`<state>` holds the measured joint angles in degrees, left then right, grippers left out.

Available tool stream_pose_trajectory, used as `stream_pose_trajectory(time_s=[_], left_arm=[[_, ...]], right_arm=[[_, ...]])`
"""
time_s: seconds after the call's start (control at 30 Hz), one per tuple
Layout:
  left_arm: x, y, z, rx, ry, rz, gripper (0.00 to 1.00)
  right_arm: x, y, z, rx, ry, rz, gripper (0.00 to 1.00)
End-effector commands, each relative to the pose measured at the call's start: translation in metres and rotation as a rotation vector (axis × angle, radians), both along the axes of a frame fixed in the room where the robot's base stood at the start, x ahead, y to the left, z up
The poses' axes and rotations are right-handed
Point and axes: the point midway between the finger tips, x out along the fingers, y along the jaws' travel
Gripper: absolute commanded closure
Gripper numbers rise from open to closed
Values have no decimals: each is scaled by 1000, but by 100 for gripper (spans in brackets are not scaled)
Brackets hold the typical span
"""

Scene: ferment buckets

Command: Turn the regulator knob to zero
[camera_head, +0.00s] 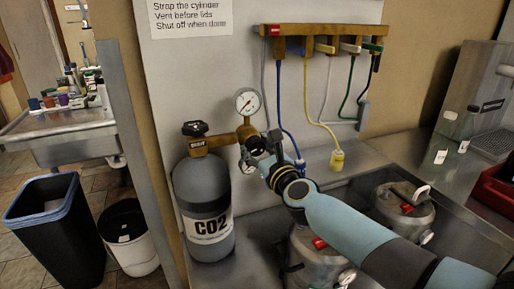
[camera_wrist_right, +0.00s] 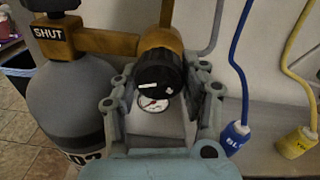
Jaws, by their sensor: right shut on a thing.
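The grey CO2 cylinder (camera_head: 205,195) stands upright at centre left in the head view, with a brass regulator (camera_head: 246,128) and a white round gauge (camera_head: 247,101) on its right side. My right gripper (camera_head: 256,146) is at the front of the regulator, its arm coming in from the lower right. In the right wrist view the black regulator knob (camera_wrist_right: 159,72) sits between its two fingers, and the gripper is shut on it. A small white dial face with a red mark (camera_wrist_right: 151,103) shows just below the knob. In the head view the gripper mostly hides the knob. My left gripper is out of view.
A black handwheel (camera_head: 194,128) tops the cylinder valve; its tag reads SHUT (camera_wrist_right: 48,32). Coloured hoses hang from a wooden rack (camera_head: 320,30), with blue (camera_wrist_right: 236,135) and yellow (camera_wrist_right: 296,142) connectors close right of the gripper.

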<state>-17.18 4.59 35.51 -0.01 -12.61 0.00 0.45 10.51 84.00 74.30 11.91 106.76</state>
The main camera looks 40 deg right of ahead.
Motion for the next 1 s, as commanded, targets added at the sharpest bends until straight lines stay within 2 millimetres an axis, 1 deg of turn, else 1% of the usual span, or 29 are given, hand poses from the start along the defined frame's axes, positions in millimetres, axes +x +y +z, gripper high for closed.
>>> stream_pose_trajectory(time_s=[1.0], left_arm=[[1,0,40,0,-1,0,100]], right_arm=[[-1,-2,3,-912,222,2,88]])
